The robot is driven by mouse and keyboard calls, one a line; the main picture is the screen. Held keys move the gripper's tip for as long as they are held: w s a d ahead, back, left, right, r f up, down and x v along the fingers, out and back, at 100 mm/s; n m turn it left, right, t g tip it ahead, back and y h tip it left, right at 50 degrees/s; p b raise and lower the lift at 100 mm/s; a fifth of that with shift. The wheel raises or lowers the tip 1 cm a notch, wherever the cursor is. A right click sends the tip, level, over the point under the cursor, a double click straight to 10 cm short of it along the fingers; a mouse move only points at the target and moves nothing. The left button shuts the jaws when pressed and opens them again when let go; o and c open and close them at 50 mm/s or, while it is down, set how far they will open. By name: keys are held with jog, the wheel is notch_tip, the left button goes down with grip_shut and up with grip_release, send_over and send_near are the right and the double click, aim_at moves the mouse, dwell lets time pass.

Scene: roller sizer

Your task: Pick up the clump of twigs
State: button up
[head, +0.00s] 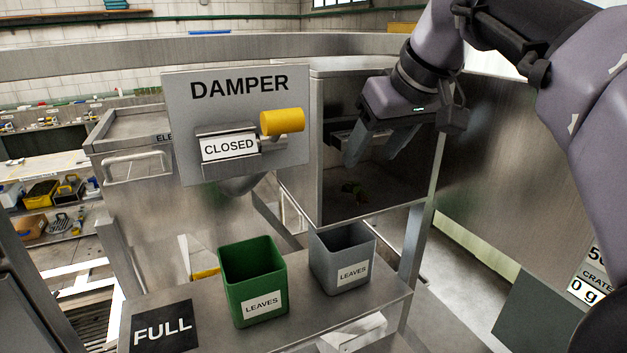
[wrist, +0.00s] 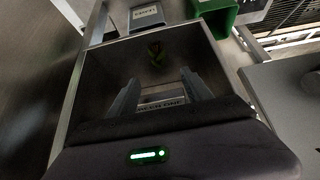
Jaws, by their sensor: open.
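A small green and brown clump (head: 353,190), seemingly the twigs, lies on the floor of a dark, open-fronted metal chamber (head: 318,150). Its fine shape is too dim to make out. It also shows in the wrist view (wrist: 155,53), beyond my fingertips. My gripper (head: 371,157) is at the chamber's opening, above the clump and apart from it. Its two fingers are spread with nothing between them, as the wrist view also shows (wrist: 158,80).
A damper plate (head: 240,170) reading CLOSED, with a yellow handle (head: 282,121), stands left of the chamber. A green bin (head: 245,262) and a grey bin (head: 328,258), both labelled LEAVES, stand on the metal shelf (head: 205,320) below. The chamber's side walls bound the space around my gripper.

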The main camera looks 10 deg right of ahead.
aim_at(356, 185)
jog(key=x, duration=0.5)
jog(key=shift+w+d, duration=0.15)
jog(key=shift+w, duration=0.2)
jog(key=f, duration=0.2)
jog(key=a+f, duration=0.1)
jog(key=f, duration=0.1)
jog(key=shift+w, duration=0.15)
jog(key=shift+w+d+f, duration=0.1)
jog(key=shift+w+f, duration=0.25)
jog(key=shift+w, duration=0.25)
jog(key=shift+s+r, duration=0.1)
jog(key=shift+s, duration=0.2)
jog(key=c, duration=0.6)
jog(key=shift+w, duration=0.1)
grip_shut()
